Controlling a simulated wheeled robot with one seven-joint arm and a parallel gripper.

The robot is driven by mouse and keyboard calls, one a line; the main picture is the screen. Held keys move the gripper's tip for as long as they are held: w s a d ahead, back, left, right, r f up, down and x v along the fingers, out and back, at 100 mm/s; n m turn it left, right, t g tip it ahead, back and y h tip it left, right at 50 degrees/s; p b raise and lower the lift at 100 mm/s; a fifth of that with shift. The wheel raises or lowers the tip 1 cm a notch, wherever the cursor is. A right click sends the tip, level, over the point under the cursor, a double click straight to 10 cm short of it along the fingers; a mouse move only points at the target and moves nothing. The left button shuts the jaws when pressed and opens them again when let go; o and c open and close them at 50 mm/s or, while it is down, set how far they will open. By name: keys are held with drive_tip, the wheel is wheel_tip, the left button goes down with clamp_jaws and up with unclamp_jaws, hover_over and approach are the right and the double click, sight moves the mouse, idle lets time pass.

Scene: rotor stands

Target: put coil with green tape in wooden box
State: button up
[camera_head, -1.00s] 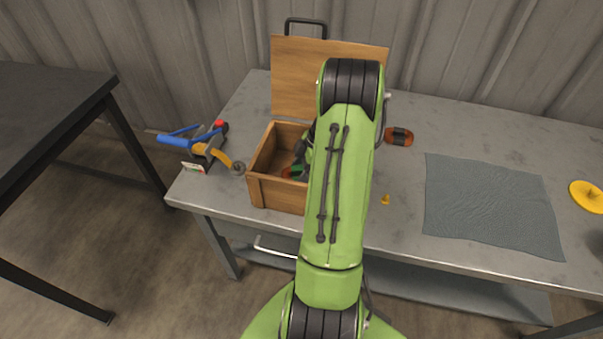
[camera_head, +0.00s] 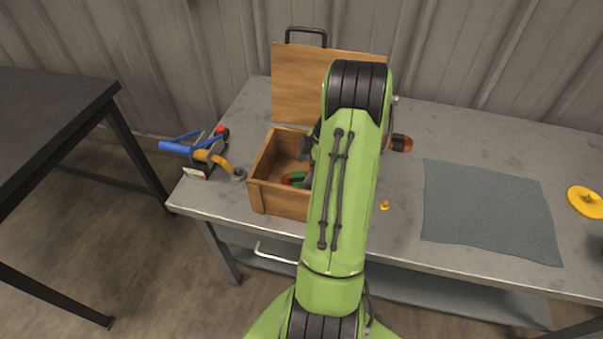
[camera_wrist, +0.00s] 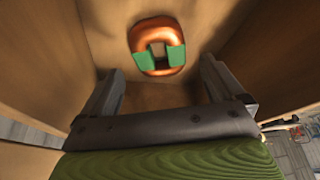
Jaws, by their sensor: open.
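The coil with green tape (camera_wrist: 157,44) is a copper-orange ring with green patches. It lies inside the wooden box (camera_head: 283,201), against or near a wall in the wrist view, and partly shows in the head view (camera_head: 294,178). My gripper (camera_wrist: 160,85) is open, with its two fingers apart and nothing between them. The coil is beyond the fingertips, clear of both fingers. In the head view my arm hides most of the gripper and the right part of the box.
The box's wooden lid (camera_head: 300,85) stands upright behind it. A coil with dark tape (camera_head: 401,143) lies right of my arm. A blue-handled tool (camera_head: 176,147) and clamp lie left of the box. A grey mat (camera_head: 488,210), small yellow piece (camera_head: 384,205) and yellow disc (camera_head: 586,201) are to the right.

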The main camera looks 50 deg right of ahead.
drive_tip(key=p+v, duration=0.2)
drive_tip(key=v, duration=0.7)
drive_tip(key=w+a+r+m+h, duration=0.1)
drive_tip(key=w+a+r+m, duration=0.15)
drive_tip(key=a+r, duration=0.5)
drive_tip(key=w+a+r+m+h, duration=0.1)
drive_tip(key=w+a+r, duration=0.25)
drive_tip(key=a, duration=0.75)
drive_tip(key=s+a+r+m+t, duration=0.1)
drive_tip(key=s+a+m, duration=0.1)
drive_tip(key=s+a, duration=0.5)
drive_tip(key=s+a+r+m+t+h, duration=0.1)
drive_tip(key=s+a+r+m, duration=0.1)
drive_tip(key=s+a, duration=0.5)
drive_tip(key=shift+a+m+t, duration=0.3)
drive_tip(key=shift+a+m, duration=0.25)
drive_tip(key=shift+m, duration=0.3)
